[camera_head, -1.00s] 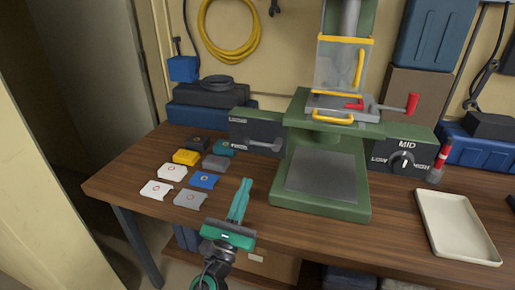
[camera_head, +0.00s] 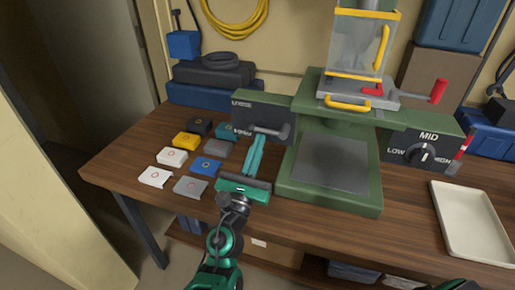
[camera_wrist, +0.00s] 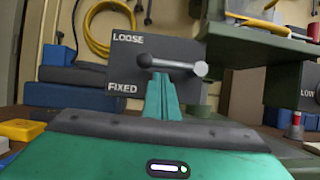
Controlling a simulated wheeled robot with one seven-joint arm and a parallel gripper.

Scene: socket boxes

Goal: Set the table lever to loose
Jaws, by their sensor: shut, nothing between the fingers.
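The table lever (camera_head: 270,131) is a grey bar on a dark panel (camera_head: 262,110) on the left side of the green machine. In the wrist view the lever (camera_wrist: 175,64) lies nearly level, with a round knob at its right end. LOOSE is printed at the panel's upper left and FIXED at its lower left; the lever's left end is at a height between them. My gripper (camera_head: 259,137) is shut and empty, its teal fingers pointing at the panel. In the wrist view the fingertips (camera_wrist: 161,78) appear just below the lever; I cannot tell if they touch it.
The green machine's base (camera_head: 330,195) stands right of my gripper. Several small coloured boxes, including a blue one (camera_head: 206,166), lie to the left. A dial panel (camera_head: 418,150) and a cream tray (camera_head: 470,220) are at the right. The table front is mostly clear.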

